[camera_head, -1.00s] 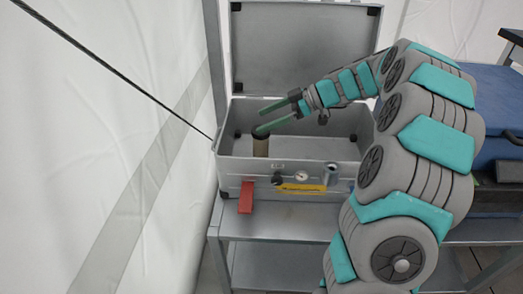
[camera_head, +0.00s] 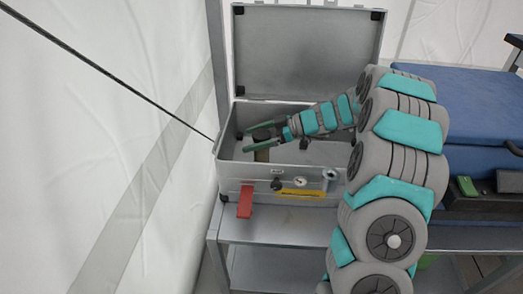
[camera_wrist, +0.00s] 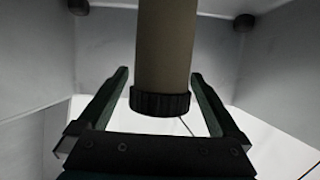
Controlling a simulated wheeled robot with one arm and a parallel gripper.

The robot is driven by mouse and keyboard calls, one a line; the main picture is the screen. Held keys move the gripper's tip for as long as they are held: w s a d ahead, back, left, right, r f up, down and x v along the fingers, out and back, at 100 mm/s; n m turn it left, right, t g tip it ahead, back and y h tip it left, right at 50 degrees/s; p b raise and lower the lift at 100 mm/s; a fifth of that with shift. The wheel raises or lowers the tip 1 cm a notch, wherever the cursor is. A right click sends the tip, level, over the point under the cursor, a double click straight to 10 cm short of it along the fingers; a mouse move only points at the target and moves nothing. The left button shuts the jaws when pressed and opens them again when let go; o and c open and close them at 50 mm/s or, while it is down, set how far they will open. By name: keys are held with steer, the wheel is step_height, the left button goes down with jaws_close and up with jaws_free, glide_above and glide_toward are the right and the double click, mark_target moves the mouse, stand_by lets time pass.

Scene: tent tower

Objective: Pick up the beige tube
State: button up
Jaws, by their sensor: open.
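The beige tube (camera_head: 262,154) stands inside the open silver case (camera_head: 232,172), partly hidden by my gripper and the case's front wall. In the wrist view the beige tube (camera_wrist: 166,45) runs down from the top edge and ends in a black ribbed cap (camera_wrist: 160,102). My gripper (camera_head: 249,138) reaches into the case from the right, its fingers pointing left at the tube. In the wrist view my gripper (camera_wrist: 160,75) is open, with one finger on each side of the tube and visible gaps between them.
The case rests on a grey metal table (camera_head: 285,228), its lid (camera_head: 305,50) raised behind. A red piece (camera_head: 245,200), a gauge (camera_head: 300,182) and a yellow piece (camera_head: 300,193) are at the case's front. A blue padded box (camera_head: 485,105) is at right. White tent fabric (camera_head: 90,150) is at left.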

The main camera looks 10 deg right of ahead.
steer(key=shift+a+f, duration=0.1)
steer(key=shift+a, duration=0.1)
steer(key=shift+c, duration=0.4)
jaws_close()
stand_by(0.3)
steer(key=shift+w, duration=0.1)
